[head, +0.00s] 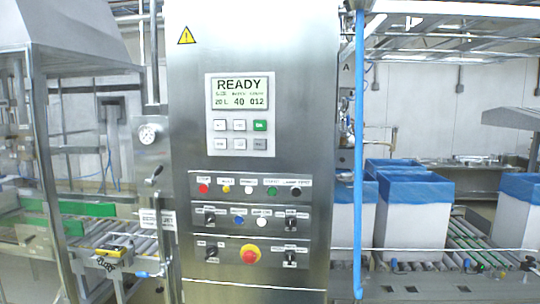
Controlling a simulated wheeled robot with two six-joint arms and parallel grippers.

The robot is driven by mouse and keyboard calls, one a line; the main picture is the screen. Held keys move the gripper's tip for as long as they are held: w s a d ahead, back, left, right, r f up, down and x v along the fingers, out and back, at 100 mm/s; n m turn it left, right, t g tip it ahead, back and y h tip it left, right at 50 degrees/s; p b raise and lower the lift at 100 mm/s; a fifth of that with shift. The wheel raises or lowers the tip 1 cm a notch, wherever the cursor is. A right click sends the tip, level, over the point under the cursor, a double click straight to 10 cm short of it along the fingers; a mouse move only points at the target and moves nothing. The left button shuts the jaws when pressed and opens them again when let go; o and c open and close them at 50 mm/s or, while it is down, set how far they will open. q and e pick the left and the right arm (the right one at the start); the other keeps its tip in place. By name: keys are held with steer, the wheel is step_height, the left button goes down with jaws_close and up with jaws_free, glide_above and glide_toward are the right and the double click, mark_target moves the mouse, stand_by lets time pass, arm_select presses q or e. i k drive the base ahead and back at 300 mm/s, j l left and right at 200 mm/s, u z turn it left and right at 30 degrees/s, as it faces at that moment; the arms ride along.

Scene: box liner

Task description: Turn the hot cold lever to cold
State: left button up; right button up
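A steel control cabinet (262,150) stands in the middle of the head view. On its lower rows are black rotary switches: upper left (209,218), upper right (290,223), lower left (211,253) and lower right (290,257). Their labels are too small to read. A small black-tipped lever (155,174) sits on the steel box left of the cabinet, below a round gauge (148,134); its tip tilts up to the right. I cannot tell which of these is the hot cold lever or how it is set. Neither of my grippers shows.
A display (240,93) reads READY. A blue vertical pipe (358,150) stands right of the cabinet. Roller conveyors run on both sides, with blue-lined white boxes (420,212) on the right one.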

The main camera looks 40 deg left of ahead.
mark_target(150, 182)
steer(key=u, duration=1.7)
